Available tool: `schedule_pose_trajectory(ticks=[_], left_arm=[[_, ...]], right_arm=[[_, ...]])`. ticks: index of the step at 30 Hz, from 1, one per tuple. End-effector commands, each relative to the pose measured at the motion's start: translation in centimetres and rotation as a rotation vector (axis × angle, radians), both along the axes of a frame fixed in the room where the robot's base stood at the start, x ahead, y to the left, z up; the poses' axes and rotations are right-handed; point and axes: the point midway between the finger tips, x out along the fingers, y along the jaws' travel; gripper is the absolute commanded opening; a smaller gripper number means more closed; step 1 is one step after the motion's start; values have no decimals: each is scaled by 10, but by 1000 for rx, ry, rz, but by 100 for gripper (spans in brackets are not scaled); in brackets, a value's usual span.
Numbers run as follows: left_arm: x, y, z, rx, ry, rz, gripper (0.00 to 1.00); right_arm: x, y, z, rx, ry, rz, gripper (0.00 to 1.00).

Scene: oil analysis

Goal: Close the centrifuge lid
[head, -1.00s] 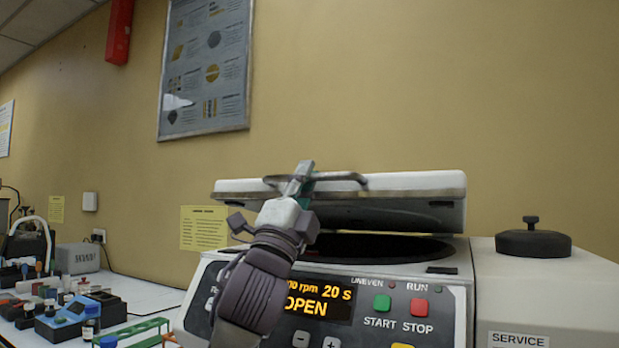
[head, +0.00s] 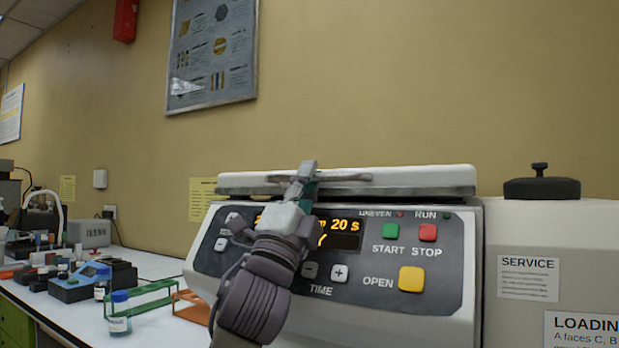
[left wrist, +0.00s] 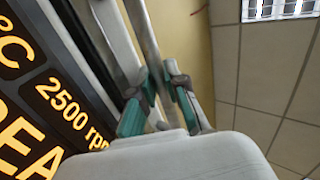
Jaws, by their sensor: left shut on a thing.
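The centrifuge (head: 330,265) stands in the middle right of the head view. Its white lid (head: 420,177) lies flat and low over the body, and the bowl no longer shows. A thin bar handle (head: 345,178) runs along the lid's front edge. My left gripper (head: 303,178) is shut on the lid handle. In the left wrist view the green-padded fingers (left wrist: 165,105) sit on either side of the grey bar, close to the display (left wrist: 50,100) reading 2500 rpm. Whether the lid is latched cannot be told. My right gripper is not in view.
On the left bench (head: 150,265) stand a green rack (head: 150,295), an orange rack (head: 195,305), a blue-capped bottle (head: 120,312) and small instruments. A white unit (head: 510,235) with a black knobbed cap (head: 541,187) stands close on the right.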

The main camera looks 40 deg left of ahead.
Motion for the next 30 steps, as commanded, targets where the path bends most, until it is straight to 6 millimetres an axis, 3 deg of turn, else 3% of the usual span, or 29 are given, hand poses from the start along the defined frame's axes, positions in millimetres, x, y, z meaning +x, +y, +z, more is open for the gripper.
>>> schedule_pose_trajectory(ticks=[14,15,17,30], left_arm=[[4,-4,-10,0,17,-8,0],[4,-4,-10,0,17,-8,17],[4,-4,-10,0,16,-7,24],[0,-3,-11,0,12,-3,24]], right_arm=[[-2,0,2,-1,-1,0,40],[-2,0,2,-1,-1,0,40],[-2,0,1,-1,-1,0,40],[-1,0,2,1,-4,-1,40]])
